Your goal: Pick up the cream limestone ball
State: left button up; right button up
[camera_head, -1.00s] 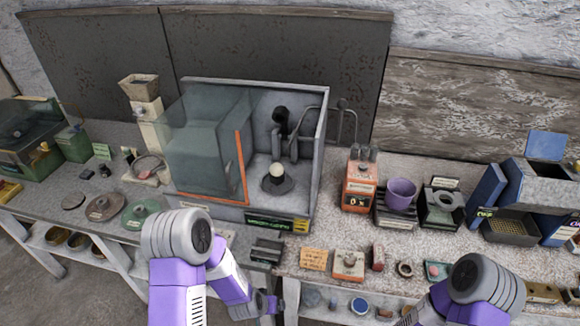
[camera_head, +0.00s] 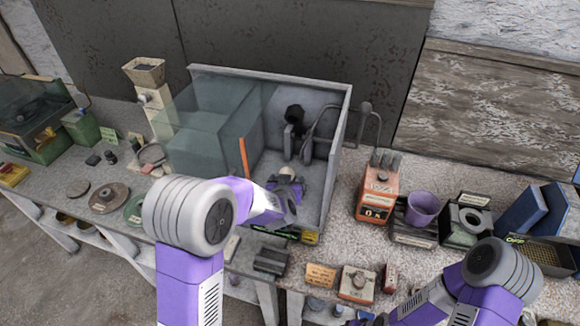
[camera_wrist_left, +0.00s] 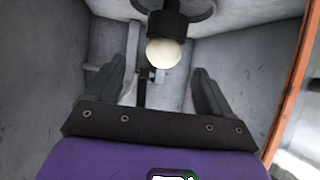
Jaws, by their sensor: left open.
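The cream limestone ball (camera_head: 288,170) shows in the head view inside the grey open-fronted booth (camera_head: 340,150), partly hidden by my left gripper. In the left wrist view the ball (camera_wrist_left: 163,53) sits against a dark cylindrical holder (camera_wrist_left: 168,22), beyond the fingertips and roughly centred between them. My left gripper (camera_head: 286,182) reaches into the booth; in the wrist view (camera_wrist_left: 160,75) its two dark fingers are apart with nothing between them. My right arm is at the lower right of the head view, and its fingers cannot be made out.
A glass panel with an orange edge (camera_head: 244,158) stands at the booth's left. The booth's grey walls are close around my left gripper. To the right are an orange device (camera_head: 377,195) and a purple cup (camera_head: 422,208). Small items line the bench front.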

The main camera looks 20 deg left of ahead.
aim_at(287, 173)
pick_arm(q)
jog(key=x, duration=0.6)
jog(key=shift+a+r, duration=0.1)
jog(key=shift+a, duration=0.15)
jog(key=shift+c, duration=0.3)
jog(key=c, duration=1.1)
